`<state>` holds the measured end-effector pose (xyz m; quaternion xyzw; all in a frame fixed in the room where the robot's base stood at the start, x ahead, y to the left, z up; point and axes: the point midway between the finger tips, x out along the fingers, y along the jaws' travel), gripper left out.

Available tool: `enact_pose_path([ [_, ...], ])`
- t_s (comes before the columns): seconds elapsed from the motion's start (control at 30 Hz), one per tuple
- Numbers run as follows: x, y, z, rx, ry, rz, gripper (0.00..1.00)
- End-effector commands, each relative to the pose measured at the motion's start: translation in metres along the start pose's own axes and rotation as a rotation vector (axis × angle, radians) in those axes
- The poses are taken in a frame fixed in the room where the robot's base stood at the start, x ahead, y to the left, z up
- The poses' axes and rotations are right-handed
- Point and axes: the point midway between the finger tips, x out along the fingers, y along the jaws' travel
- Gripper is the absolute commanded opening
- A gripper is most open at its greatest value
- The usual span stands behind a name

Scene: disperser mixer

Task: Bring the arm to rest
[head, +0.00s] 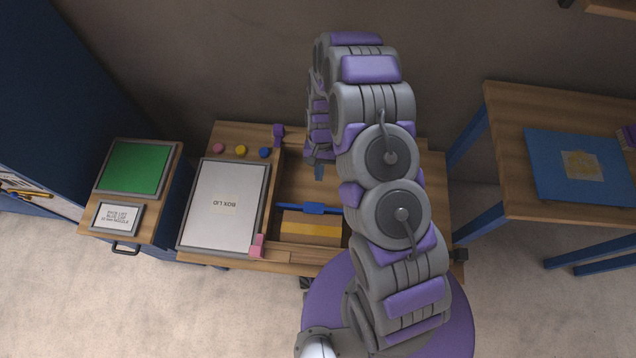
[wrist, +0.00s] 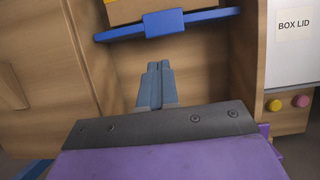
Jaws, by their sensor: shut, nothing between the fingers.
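My gripper (wrist: 156,88) is shut and empty, its two grey-blue fingers pressed together in the wrist view. It points down into an open wooden compartment of the workbench. In the head view my gripper (head: 319,172) shows only in part, beside my raised and bent arm, over the far part of the open wooden box (head: 300,185). The arm hides the right part of that box. A blue bar (head: 305,208) crosses the box in front of the gripper, apart from it.
A white panel marked BOX LID (head: 222,205) lies left of the open box, with pink, yellow and blue buttons (head: 240,150) behind it. A green panel (head: 134,167) tops a cabinet at left. A table with a blue board (head: 580,167) stands at right. Carpet is clear in front.

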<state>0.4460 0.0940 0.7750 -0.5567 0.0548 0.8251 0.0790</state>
Motion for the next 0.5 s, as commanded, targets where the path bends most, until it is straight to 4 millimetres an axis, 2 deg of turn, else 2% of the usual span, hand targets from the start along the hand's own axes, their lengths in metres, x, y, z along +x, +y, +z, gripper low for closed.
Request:
enact_pose_path([
  [0.03,-0.014,0.000,0.000,0.000,0.004,-0.001,0.00],
  [0.2,-0.048,-0.001,-0.001,0.000,0.006,-0.002,0.00],
  [0.33,-0.064,-0.001,-0.002,0.001,0.006,-0.002,0.00],
  [0.5,-0.073,-0.001,-0.001,0.001,0.003,-0.001,0.00],
])
